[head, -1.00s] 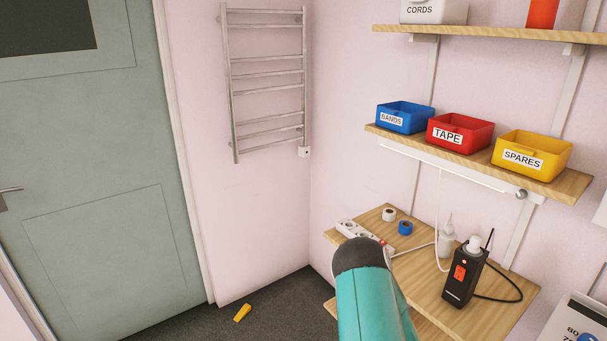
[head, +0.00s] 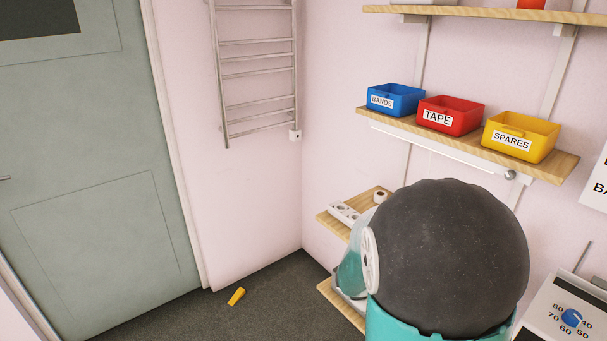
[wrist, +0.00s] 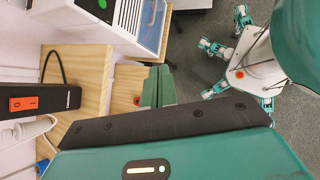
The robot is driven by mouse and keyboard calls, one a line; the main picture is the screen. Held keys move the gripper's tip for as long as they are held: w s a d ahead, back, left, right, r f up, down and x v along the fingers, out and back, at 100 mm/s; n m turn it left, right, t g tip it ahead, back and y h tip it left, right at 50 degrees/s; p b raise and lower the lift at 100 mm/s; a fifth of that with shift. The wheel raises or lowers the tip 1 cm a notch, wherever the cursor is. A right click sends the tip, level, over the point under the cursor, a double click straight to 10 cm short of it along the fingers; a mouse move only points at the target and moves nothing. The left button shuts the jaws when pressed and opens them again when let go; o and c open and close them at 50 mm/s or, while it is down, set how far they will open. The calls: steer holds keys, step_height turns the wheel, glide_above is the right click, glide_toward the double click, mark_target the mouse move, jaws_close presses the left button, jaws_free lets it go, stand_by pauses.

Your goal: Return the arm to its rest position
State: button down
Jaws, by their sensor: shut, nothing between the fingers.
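My gripper (wrist: 157,88) shows at the top middle of the wrist view, its green fingers closed together with nothing between them. In the head view my arm is folded up close to the camera, with a large dark joint and teal links at the lower right. The arm hides much of the lower wooden shelf (head: 335,222) there. My gripper cannot be seen in the head view. In the wrist view my own body and legs show at the upper right.
A blue bin (head: 396,99), a red bin (head: 449,115) and a yellow bin (head: 522,136) stand on the middle shelf. A black device (wrist: 38,101) lies left in the wrist view. A yellow wedge (head: 236,296) lies on the floor by the grey door (head: 92,215). Floor between is clear.

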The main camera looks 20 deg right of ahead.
steer(key=w+a+r+m+t+y, duration=0.2)
steer(key=a+r+t, duration=0.3)
steer(key=a+r, duration=0.4)
steer(key=w+a+r+m+t+y, duration=0.1)
steer(key=a+r+m+t+y, duration=0.2)
steer(key=a, duration=1.2)
step_height(320, 180, up, 6)
steer(key=t+y, duration=0.1)
steer(key=t, duration=0.2)
steer(key=shift+w, duration=0.4)
steer(key=shift+f, duration=0.1)
